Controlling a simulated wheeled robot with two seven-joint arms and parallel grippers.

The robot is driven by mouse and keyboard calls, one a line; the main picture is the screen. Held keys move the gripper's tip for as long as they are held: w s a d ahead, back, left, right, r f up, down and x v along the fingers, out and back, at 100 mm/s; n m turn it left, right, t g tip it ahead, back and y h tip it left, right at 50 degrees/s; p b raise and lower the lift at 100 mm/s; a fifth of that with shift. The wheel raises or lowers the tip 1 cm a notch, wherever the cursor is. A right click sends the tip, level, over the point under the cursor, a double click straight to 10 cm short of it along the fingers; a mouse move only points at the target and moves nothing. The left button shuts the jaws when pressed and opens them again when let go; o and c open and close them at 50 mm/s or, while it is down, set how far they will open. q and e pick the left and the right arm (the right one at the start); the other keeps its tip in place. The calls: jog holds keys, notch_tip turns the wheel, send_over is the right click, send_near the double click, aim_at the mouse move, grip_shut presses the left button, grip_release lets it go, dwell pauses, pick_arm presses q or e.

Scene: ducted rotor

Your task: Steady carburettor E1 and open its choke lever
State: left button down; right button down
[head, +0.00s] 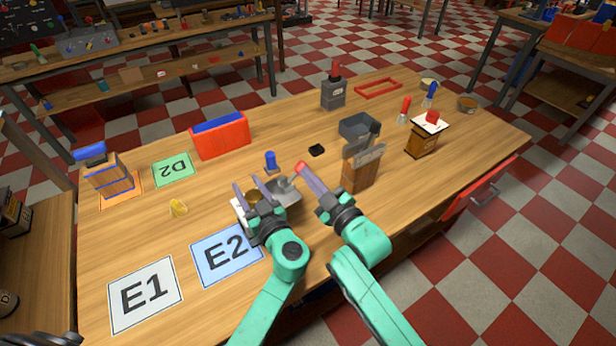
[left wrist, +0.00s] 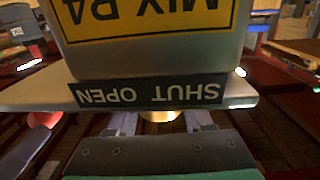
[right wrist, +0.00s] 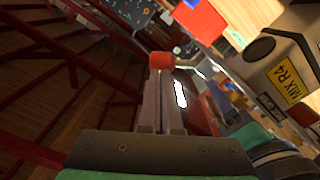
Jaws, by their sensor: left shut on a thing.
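The carburettor (head: 287,194) is a grey body partly hidden behind my left gripper. Its yellow MIX R4 label (left wrist: 145,15) and its SHUT OPEN plate (left wrist: 150,93) appear upside down in the left wrist view; it also shows at the right of the right wrist view (right wrist: 285,75). My left gripper (head: 262,188) is shut on a brass-coloured part (left wrist: 160,115) below the plate. My right gripper (head: 308,176) has its fingers close together, with a red knob (right wrist: 161,61) right at their tips. Whether they touch the knob is unclear. I cannot make out the lever's position against the plate.
White E1 (head: 146,294) and blue E2 (head: 225,255) mats lie at the front left. A blue-capped piece (head: 270,161) and a small black piece (head: 317,150) lie just behind. A wooden-sided grey unit (head: 360,172) stands close to the right gripper. A red holder (head: 220,138) stands back left.

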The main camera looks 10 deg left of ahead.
jog(key=s+a+r+v, duration=0.1)
jog(key=r+v, duration=0.1)
jog(key=v, duration=1.1)
jog(key=shift+r, duration=0.15)
jog(key=shift+a, duration=0.1)
pick_arm(q)
jog(key=shift+c, duration=1.1)
grip_release()
